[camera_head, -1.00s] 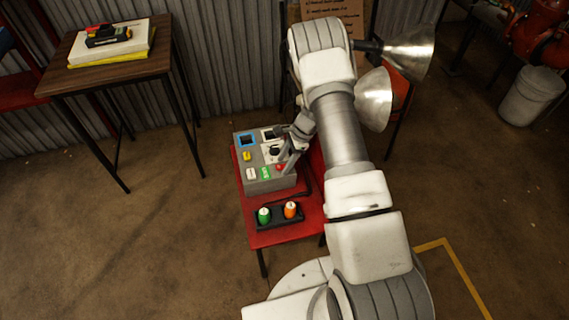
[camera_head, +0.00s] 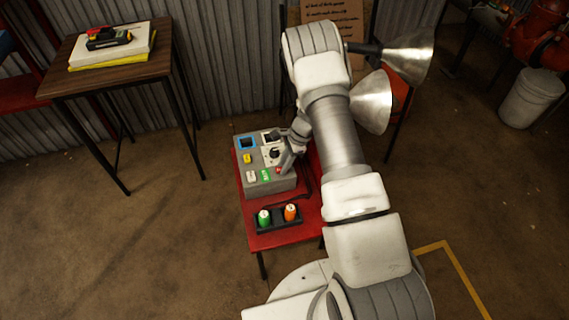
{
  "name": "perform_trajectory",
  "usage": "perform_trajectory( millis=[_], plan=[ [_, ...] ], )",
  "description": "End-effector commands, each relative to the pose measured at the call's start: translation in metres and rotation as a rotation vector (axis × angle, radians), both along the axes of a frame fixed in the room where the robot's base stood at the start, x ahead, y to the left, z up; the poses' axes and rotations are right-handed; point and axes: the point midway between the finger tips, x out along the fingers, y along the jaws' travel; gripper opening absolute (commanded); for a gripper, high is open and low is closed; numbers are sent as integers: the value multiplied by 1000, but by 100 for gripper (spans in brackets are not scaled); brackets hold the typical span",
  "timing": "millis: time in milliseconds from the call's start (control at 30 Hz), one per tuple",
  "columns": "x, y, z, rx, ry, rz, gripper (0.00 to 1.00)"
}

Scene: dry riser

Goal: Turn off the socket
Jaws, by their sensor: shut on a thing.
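A grey control box (camera_head: 283,184) sits on a red table. Its top carries a blue-framed square socket (camera_head: 247,142), a white-framed part (camera_head: 268,135) beside it, and a black knob (camera_head: 273,154) on a pale plate. My gripper (camera_head: 279,153) reaches in from the right at the knob. It looks closed on the knob, though the contact is small and partly hidden by the fingers. Small yellow, white, green and red parts show along the box's left and front; the red one (camera_head: 279,170) is just below my fingers.
A black holder with a green-and-white (camera_head: 264,217) and an orange (camera_head: 290,212) cylinder stands in front of the box on the red table (camera_head: 285,238). A wooden table (camera_head: 70,82) is at left. A white bucket (camera_head: 529,97) stands far right.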

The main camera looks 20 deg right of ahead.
Motion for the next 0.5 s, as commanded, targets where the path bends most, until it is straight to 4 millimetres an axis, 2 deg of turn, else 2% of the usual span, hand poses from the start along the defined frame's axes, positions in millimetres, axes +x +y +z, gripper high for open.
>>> perform_trajectory(
  millis=[133, 500],
  plan=[
    [-1, 6, 5, -110, 4, 8, 0],
    [-2, 11, 2, -334, 4, 5, 0]
  ],
)
